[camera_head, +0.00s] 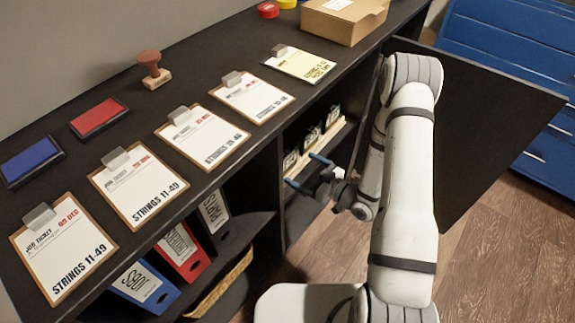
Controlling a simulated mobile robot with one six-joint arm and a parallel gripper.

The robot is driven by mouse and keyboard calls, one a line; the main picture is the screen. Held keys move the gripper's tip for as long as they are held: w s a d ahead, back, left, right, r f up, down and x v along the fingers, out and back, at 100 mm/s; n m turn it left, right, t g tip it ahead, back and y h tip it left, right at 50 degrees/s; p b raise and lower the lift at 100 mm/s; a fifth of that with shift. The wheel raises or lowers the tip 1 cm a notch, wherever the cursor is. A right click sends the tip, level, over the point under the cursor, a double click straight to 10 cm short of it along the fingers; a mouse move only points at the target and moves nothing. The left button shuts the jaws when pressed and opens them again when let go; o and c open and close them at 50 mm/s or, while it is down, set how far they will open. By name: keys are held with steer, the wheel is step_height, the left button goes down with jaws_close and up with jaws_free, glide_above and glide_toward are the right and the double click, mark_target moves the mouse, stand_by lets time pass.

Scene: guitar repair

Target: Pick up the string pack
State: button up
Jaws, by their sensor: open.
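Several small string packs stand in a row on a pale holder inside the open cabinet. The near pack (291,160), a middle pack (312,138) and a far pack (332,116) show dark green and white faces, too small to read. My gripper (306,172) has blue fingers and is open and empty. It is at the cabinet opening, just in front of and below the near pack. I cannot tell whether a finger touches the pack or the holder.
The open cabinet door (480,125) stands right of my arm. Clipboards with job tickets (203,137), a stamp (152,72), ink pads (98,115) and a cardboard box (343,20) rest on the counter. Binders (181,248) fill the left shelf. A blue drawer cabinet (515,50) is behind.

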mark_target(288, 159)
steer(key=b+x, duration=0.1)
steer(key=x, duration=0.6)
steer(key=shift+w+a+r, duration=0.1)
steer(key=shift+w+r, duration=0.05)
steer(key=shift+w, duration=0.15)
steer(key=shift+c, duration=0.6)
steer(key=c, duration=0.8)
